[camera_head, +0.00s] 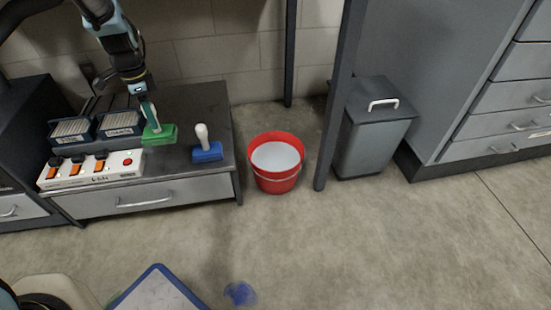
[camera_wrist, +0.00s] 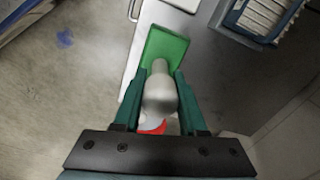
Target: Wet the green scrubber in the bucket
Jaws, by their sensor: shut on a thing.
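The green scrubber (camera_head: 160,134) has a flat green block and a pale handle. My gripper (camera_head: 150,112) is shut on its handle at the low dark bench. In the wrist view the green scrubber (camera_wrist: 165,48) lies beyond the fingertips, with its handle between the fingers of my gripper (camera_wrist: 160,85). I cannot tell whether its block touches the bench top. The red bucket (camera_head: 275,184) stands on the floor to the right of the bench, with pale liquid inside. A small red part of the bucket (camera_wrist: 155,128) shows below the handle in the wrist view.
A blue scrubber (camera_head: 207,152) with a white handle stands on the bench (camera_head: 185,110), near its right end. A white switch box (camera_head: 92,170) and two dark trays are at left. A dark post (camera_head: 335,120) and grey bin (camera_head: 372,140) stand right of the bucket. A blue stain (camera_head: 240,293) marks the floor.

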